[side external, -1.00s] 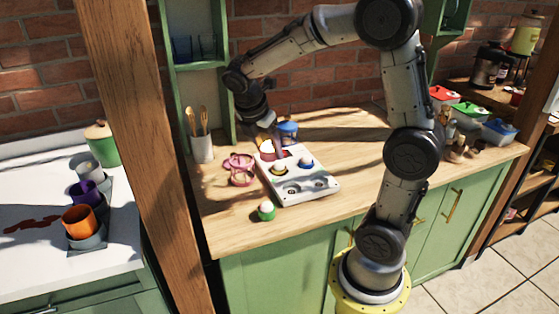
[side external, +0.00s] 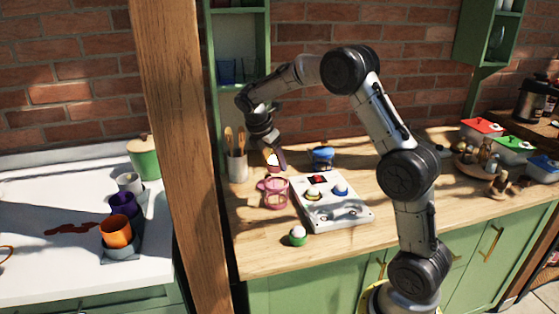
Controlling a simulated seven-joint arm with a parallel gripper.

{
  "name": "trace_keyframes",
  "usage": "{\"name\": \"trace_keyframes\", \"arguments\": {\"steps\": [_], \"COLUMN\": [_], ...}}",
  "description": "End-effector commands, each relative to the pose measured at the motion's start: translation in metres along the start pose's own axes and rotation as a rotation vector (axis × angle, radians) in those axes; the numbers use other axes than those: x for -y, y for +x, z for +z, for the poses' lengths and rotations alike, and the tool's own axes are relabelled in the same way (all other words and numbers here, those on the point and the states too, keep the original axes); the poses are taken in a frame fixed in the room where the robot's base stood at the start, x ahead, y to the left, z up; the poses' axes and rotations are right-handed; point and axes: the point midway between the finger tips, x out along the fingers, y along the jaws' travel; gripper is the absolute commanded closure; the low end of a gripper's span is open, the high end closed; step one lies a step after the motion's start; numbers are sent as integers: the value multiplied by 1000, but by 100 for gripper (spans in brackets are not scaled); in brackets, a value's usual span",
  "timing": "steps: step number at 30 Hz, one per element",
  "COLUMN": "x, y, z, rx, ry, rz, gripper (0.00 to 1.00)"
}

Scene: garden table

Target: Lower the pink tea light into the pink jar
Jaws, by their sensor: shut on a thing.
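The pink jar (side external: 275,196) stands upright on the wooden counter, left of the white tray (side external: 352,219). My gripper (side external: 279,168) is just above and behind the jar's rim, pointing down. It is shut on the pink tea light, which is too small and too covered by the fingers to make out clearly. I cannot tell whether it is exactly over the jar's mouth. The tray's back left spot shows dark red with no tea light standing in it.
A yellow tea light (side external: 313,194) and a blue one (side external: 341,189) sit in the tray. A utensil holder (side external: 237,168) is close behind left.

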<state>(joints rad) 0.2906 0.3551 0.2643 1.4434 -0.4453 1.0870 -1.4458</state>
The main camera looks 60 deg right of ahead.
Motion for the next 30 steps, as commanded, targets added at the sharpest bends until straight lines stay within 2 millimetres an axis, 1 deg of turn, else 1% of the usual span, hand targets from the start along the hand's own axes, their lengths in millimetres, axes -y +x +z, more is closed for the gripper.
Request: {"name": "trace_keyframes", "arguments": {"steps": [4,13,21,30], "x": [-3,-3,-2,-2], "y": [2,2,4,4], "z": [0,1,7,7], "rx": [0,0,0,0], "ry": [0,0,0,0], "rz": [1,1,1,1], "gripper": [96,96,96,96]}}
